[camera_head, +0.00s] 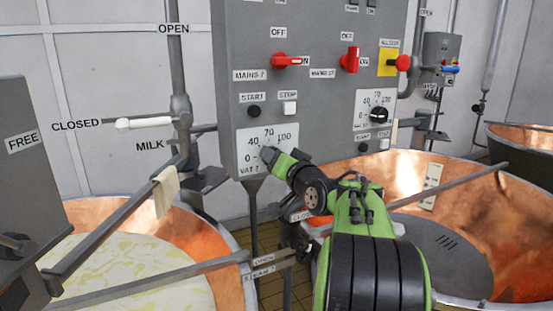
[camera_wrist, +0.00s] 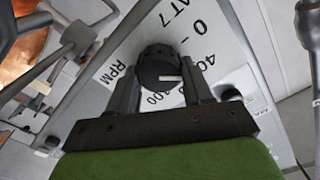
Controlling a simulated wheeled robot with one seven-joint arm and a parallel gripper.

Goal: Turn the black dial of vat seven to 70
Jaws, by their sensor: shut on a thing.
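The vat seven panel (camera_head: 245,165) is a white plate marked 0, 40, 70 and 100 on the grey control box. My gripper (camera_head: 268,154) reaches it from the lower right and covers the dial in the head view. In the wrist view the round black dial (camera_wrist: 157,66) sits between the two fingers of my gripper (camera_wrist: 158,82), which are shut on it. Its white pointer mark points to the picture's right, toward the 40 and the part covered by the right finger. The 70 is mostly hidden there, so the exact setting cannot be read.
Above the panel are a black start button (camera_head: 254,112), a white stop button (camera_head: 289,108) and a red mains switch (camera_head: 287,60). A second black dial (camera_head: 378,115) is to the right. Copper vats (camera_head: 205,235) stand below on both sides, with bars across them.

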